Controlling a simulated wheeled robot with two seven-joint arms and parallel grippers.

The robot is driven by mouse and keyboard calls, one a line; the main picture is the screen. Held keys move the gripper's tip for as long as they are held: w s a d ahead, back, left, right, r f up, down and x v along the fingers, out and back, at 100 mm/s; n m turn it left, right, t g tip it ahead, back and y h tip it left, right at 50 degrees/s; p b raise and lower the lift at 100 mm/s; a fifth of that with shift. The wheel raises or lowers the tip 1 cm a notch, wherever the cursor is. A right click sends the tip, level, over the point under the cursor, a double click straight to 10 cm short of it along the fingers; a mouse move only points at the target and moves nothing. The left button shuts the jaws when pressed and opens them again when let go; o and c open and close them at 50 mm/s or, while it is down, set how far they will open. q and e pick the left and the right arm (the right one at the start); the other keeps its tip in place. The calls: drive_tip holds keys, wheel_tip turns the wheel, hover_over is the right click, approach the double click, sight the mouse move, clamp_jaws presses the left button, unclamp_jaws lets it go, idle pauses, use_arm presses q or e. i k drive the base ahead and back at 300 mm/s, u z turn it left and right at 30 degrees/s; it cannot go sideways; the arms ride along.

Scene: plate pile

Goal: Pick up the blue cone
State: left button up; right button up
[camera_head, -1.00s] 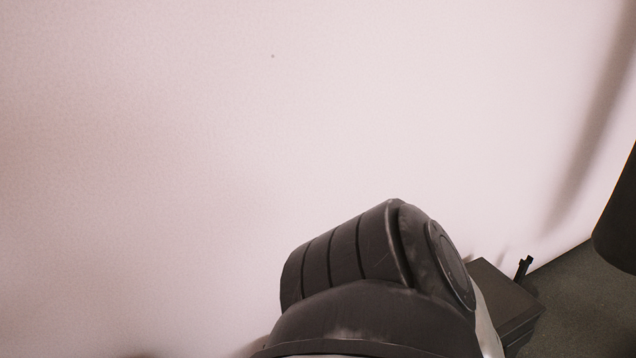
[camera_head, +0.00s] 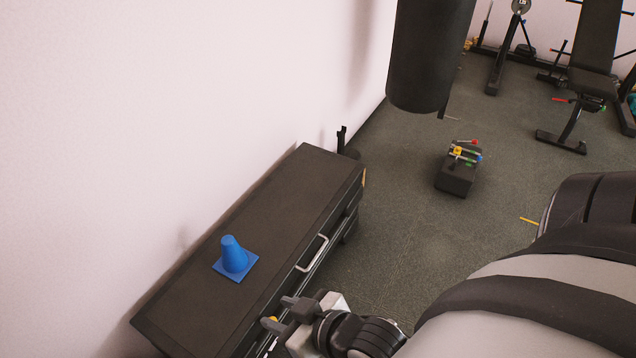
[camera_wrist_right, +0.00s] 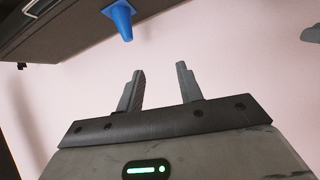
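The blue cone (camera_head: 234,256) stands upright on its square base on top of a long dark cabinet (camera_head: 290,185) against the wall. It also shows in the right wrist view, upside down at the top (camera_wrist_right: 121,18). My right gripper (camera_head: 278,314) is beside the front of the cabinet, to the lower right of the cone and apart from it. In the right wrist view its two fingers (camera_wrist_right: 160,90) stand apart with nothing between them. My left gripper is not in view.
The cabinet has a light handle (camera_head: 312,253) on its front. A black punching bag (camera_head: 429,50) hangs beyond it. A dark box with coloured items (camera_head: 457,178) sits on the open floor, with gym equipment (camera_head: 590,70) farther back.

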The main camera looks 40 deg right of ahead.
sight(236, 261)
drive_tip(key=u, duration=3.3)
drive_tip(key=k, duration=1.55)
drive_tip(key=z, duration=1.75)
drive_tip(key=i, duration=0.5)
